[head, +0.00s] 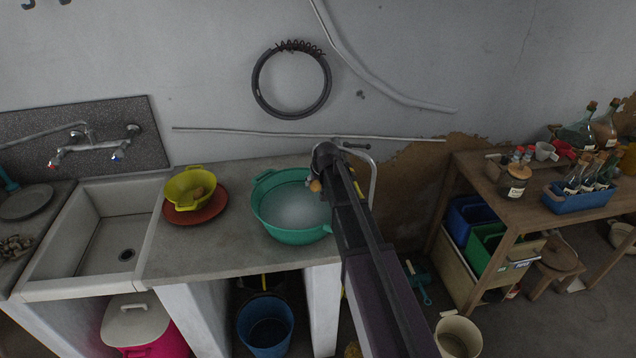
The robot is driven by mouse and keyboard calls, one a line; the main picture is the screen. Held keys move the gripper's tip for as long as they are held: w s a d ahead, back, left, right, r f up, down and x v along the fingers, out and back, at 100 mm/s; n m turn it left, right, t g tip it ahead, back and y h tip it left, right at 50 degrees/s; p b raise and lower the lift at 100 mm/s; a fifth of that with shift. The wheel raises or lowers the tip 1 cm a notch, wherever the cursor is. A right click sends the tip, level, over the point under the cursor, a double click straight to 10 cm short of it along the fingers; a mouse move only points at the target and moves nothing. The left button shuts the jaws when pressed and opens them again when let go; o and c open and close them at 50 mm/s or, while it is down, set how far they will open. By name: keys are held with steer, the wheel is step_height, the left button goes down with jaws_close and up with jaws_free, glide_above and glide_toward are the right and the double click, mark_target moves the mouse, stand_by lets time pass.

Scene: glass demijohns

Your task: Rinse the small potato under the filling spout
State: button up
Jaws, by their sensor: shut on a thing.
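My gripper (313,179) is shut on the small potato (315,186), a small orange-brown lump. It holds the potato above the right part of a green basin (268,223), which has pale, cloudy contents. My own arm covers the basin's right side. A metal pipe with a dark lever (355,146) stands just behind my gripper and bends down on the right; I take it for the filling spout. Its outlet is hidden or too small to make out, and I cannot tell whether water runs onto the potato.
A yellow colander (182,204) holding a brownish item sits on a red plate (210,211) left of the basin. A sink (90,245) with a wall tap (95,147) is further left. A wooden table (500,200) with bottles stands right. Bare counter (215,250) lies in front.

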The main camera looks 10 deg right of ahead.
steer(key=shift+s+d, duration=0.3)
steer(key=shift+d, duration=0.15)
stand_by(0.8)
steer(key=shift+s, duration=0.1)
stand_by(0.4)
steer(key=s+a, duration=0.4)
steer(key=s, duration=0.2)
steer(key=shift+s, duration=0.4)
stand_by(0.6)
steer(key=shift+s+r, duration=0.1)
stand_by(1.5)
steer(key=s+a+r+p, duration=0.2)
steer(key=s+r+p, duration=0.2)
steer(key=shift+a, duration=0.15)
stand_by(0.5)
steer(key=shift+f, duration=0.1)
stand_by(0.4)
steer(key=shift+s, duration=0.2)
